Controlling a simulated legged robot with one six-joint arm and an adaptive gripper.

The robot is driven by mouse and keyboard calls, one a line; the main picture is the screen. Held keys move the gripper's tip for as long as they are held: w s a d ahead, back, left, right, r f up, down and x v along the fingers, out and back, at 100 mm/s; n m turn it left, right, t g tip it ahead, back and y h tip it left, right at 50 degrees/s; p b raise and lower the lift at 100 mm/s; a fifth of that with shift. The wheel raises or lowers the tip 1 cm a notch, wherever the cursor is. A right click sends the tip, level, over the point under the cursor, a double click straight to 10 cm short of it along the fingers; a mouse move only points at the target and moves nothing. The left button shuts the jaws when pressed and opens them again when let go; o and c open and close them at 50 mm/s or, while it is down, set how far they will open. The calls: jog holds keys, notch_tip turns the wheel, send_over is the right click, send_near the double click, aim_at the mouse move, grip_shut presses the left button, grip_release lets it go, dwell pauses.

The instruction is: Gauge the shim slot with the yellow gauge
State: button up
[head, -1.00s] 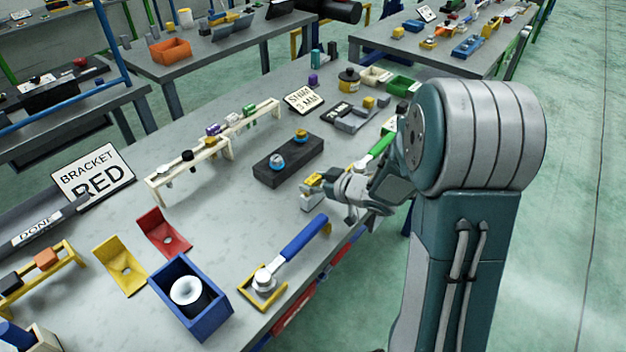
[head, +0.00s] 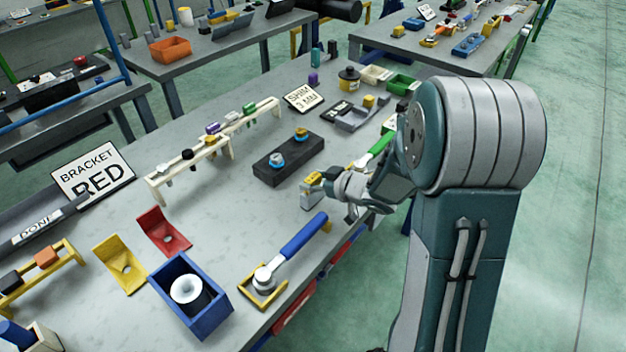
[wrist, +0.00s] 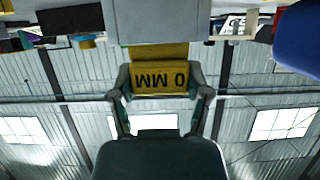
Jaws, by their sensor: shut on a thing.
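My gripper (head: 328,190) is shut on the yellow gauge (head: 313,179) near the table's right edge. In the wrist view, my gripper (wrist: 160,88) has a finger on each side of the yellow gauge (wrist: 162,78), whose "0 MM" lettering is upside down. The gauge's far end meets a pale grey block (wrist: 160,22) there. In the head view this grey block (head: 307,201) stands just below the gauge. The shim slot cannot be made out, and I cannot tell whether the gauge's tip is inside anything.
A dark block (head: 280,168) with two small fittings lies left of my gripper. A blue-handled tool (head: 302,238) lies in front, and a green-handled tool (head: 382,144) is behind. A "SHIM 3 MM" sign (head: 303,97) stands farther back. Bare table lies left of the dark block.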

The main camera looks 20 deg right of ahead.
jog(key=shift+r, duration=4)
